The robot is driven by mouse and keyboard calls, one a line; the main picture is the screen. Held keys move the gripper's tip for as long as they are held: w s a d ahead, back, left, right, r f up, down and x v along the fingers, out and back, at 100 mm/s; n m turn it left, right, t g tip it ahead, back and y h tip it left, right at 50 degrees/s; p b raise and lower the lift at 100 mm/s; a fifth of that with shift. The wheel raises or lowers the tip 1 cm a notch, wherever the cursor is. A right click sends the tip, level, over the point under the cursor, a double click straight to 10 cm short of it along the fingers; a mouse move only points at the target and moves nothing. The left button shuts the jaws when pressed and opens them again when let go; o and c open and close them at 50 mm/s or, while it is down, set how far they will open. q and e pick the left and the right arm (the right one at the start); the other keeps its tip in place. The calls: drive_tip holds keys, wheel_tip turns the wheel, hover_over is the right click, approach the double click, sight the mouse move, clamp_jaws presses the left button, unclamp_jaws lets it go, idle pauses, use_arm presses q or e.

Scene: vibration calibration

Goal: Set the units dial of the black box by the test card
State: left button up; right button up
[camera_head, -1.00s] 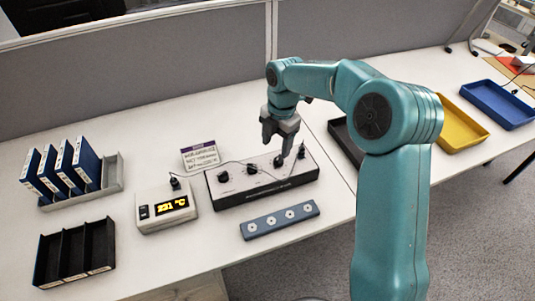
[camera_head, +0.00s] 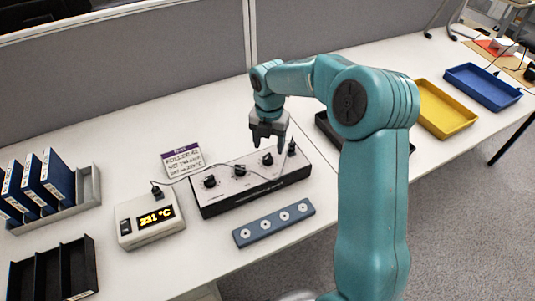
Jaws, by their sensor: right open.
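The black box (camera_head: 253,198) has a pale top panel with several black dials in a row, among them a left dial (camera_head: 209,181), a middle dial (camera_head: 239,170) and a right dial (camera_head: 267,159). A lead plug (camera_head: 291,148) stands at its right end. The test card (camera_head: 184,161), white with a purple header, stands behind the box; its small print is hard to read. My right gripper (camera_head: 269,146) is open, pointing down just above and behind the right dial. I cannot tell whether it touches it. My left gripper is out of view.
A white meter (camera_head: 149,222) reads 231 °C, with a lead running toward the box. A blue-grey strip (camera_head: 274,223) lies in front. Blue binders (camera_head: 42,181) and a black rack (camera_head: 54,272) stand left. Yellow (camera_head: 446,109) and blue (camera_head: 482,88) trays lie right.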

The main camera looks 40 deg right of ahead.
sight(268, 156)
wheel_tip(268, 156, down, 4)
drive_tip(key=shift+w+a+f, duration=0.1)
drive_tip(key=shift+w+f, duration=0.05)
drive_tip(key=shift+f, duration=0.4)
drive_tip(key=c, duration=1)
drive_tip(key=shift+c, duration=0.2)
